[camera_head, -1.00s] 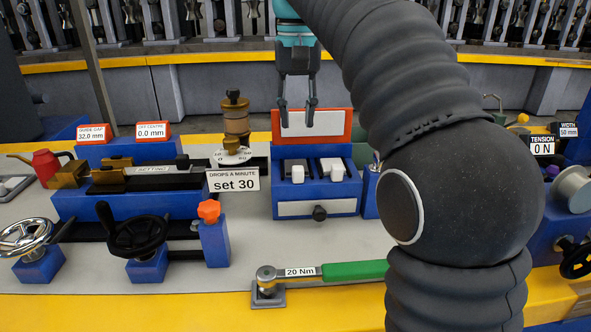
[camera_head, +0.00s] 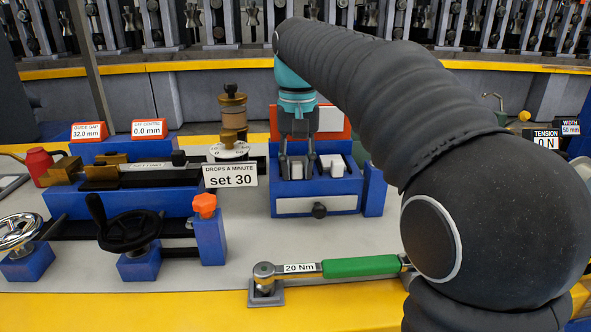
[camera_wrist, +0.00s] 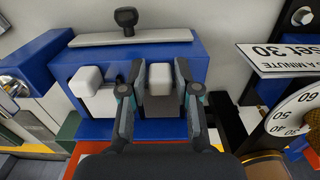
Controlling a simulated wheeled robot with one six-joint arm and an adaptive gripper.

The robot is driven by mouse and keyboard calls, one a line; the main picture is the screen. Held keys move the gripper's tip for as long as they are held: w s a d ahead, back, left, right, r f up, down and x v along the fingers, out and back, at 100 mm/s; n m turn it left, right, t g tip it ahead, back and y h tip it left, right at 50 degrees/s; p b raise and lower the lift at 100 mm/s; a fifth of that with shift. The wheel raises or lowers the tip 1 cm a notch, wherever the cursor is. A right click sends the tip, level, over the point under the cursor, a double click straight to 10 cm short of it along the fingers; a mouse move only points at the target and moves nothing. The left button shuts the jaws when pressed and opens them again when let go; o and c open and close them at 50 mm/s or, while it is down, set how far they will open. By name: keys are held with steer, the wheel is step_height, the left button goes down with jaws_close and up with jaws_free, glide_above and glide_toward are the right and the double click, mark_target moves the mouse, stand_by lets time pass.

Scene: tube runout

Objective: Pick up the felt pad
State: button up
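Two small white blocks, which look like the felt pads, sit in a blue holder (camera_head: 262,186). The left pad (camera_head: 297,171) is between my gripper's fingers; it also shows in the wrist view (camera_wrist: 160,78). The other pad (camera_head: 333,165) stands to its right, and on the left in the wrist view (camera_wrist: 90,80). My gripper (camera_head: 297,168) points down with one finger on each side of the left pad. The fingers look open, with narrow gaps beside the pad. The pad's lower part is hidden in its slot.
A "set 30" sign (camera_head: 231,175) and a brass dropper (camera_head: 233,113) stand close on the left. A red-framed white panel (camera_head: 332,119) is behind the holder. A green-handled torque wrench (camera_head: 360,266) lies in front. Grey bench between is bare.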

steer(key=shift+f, duration=0.1)
steer(key=shift+c, duration=0.2)
jaws_close()
step_height(320, 180, up, 10)
steer(key=p, duration=0.3)
steer(key=shift+c, duration=1.9)
jaws_free()
jaws_close()
